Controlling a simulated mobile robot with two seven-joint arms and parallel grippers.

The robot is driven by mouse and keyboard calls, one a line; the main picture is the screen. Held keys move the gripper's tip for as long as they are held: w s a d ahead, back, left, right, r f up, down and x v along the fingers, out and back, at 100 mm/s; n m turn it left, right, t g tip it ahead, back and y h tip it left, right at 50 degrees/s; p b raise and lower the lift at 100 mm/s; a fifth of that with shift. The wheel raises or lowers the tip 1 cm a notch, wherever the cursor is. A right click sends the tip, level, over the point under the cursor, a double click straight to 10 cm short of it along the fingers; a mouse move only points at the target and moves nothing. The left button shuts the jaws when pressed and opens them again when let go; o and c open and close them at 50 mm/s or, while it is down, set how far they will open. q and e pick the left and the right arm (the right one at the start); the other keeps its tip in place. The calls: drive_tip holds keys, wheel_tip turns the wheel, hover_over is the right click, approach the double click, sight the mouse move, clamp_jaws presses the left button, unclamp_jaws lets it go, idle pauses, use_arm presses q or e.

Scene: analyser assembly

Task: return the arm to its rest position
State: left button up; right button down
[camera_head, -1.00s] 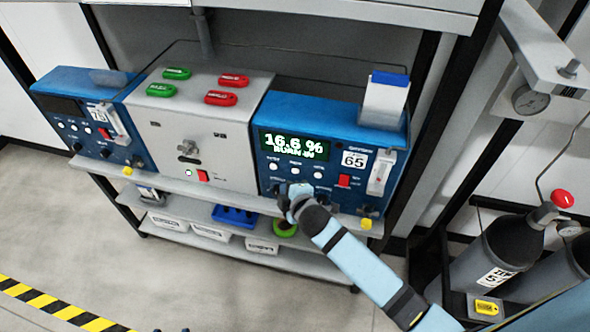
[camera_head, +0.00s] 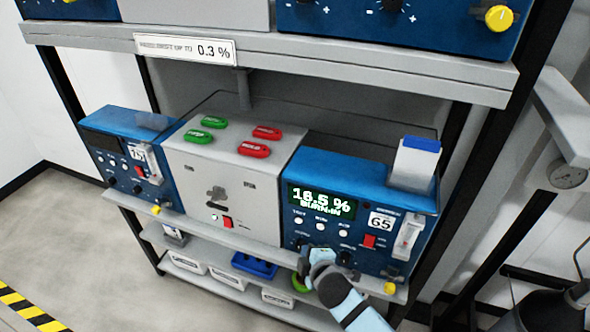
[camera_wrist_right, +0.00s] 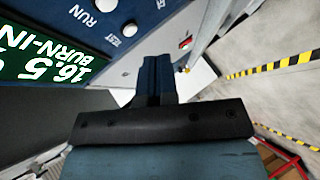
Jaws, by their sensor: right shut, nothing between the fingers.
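My right gripper (camera_head: 318,262) is in front of the lower panel of the blue analyser marked 65 (camera_head: 362,190), just below its buttons. Its fingers are shut and empty; I cannot tell whether they touch the panel. In the right wrist view the closed fingers (camera_wrist_right: 157,78) point toward the analyser's front, with its green display (camera_wrist_right: 40,55) at the left. That display reads about 16.5 % and BURN-IN in the head view. My left gripper is not in view.
A grey box (camera_head: 235,175) with green and red tags stands between analyser 65 and another blue unit marked 75 (camera_head: 128,160). An upper shelf (camera_head: 330,65) overhangs them. Bins (camera_head: 188,264) sit on the lower shelf. A dark cylinder (camera_head: 545,315) stands at the lower right.

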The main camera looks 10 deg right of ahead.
drive_tip(key=s+d+f+m+g+y, duration=0.1)
drive_tip(key=s+d+f+m, duration=0.1)
drive_tip(key=s+m, duration=0.4)
drive_tip(key=s+d+f+m+g, duration=0.1)
drive_tip(key=s+f+m, duration=0.3)
drive_tip(key=s, duration=1.3)
drive_tip(key=shift+d+m+y, duration=0.4)
drive_tip(key=shift+d+m, duration=0.3)
drive_tip(key=shift+m, duration=0.5)
